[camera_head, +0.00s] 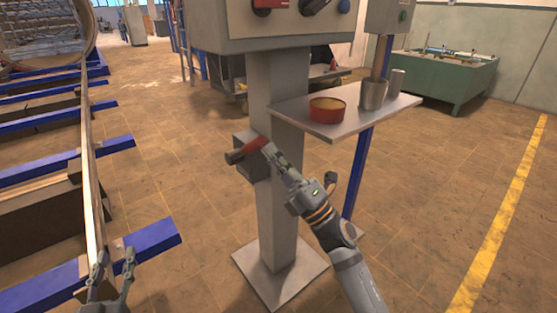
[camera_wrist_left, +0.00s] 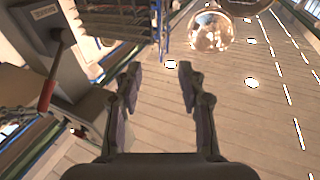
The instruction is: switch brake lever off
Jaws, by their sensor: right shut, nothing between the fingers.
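The brake lever (camera_head: 246,150) has a red grip with a dark end and sits on a small grey box (camera_head: 246,168) on the side of a grey pedestal. In the head view it points to the left, slightly down. My right gripper (camera_head: 268,151) is shut and empty, with its fingertips at the right end of the red grip; I cannot tell if they touch it. My left gripper (camera_head: 114,268) is open and empty at the lower left, and its spread fingers also show in the left wrist view (camera_wrist_left: 160,72). A red-handled lever (camera_wrist_left: 48,92) shows at the left there.
A control panel (camera_head: 270,32) tops the pedestal (camera_head: 279,215). A shelf (camera_head: 345,112) to its right carries a red round tin (camera_head: 327,110) and metal cups (camera_head: 373,95). Blue beams (camera_head: 150,238) and a long rail lie left.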

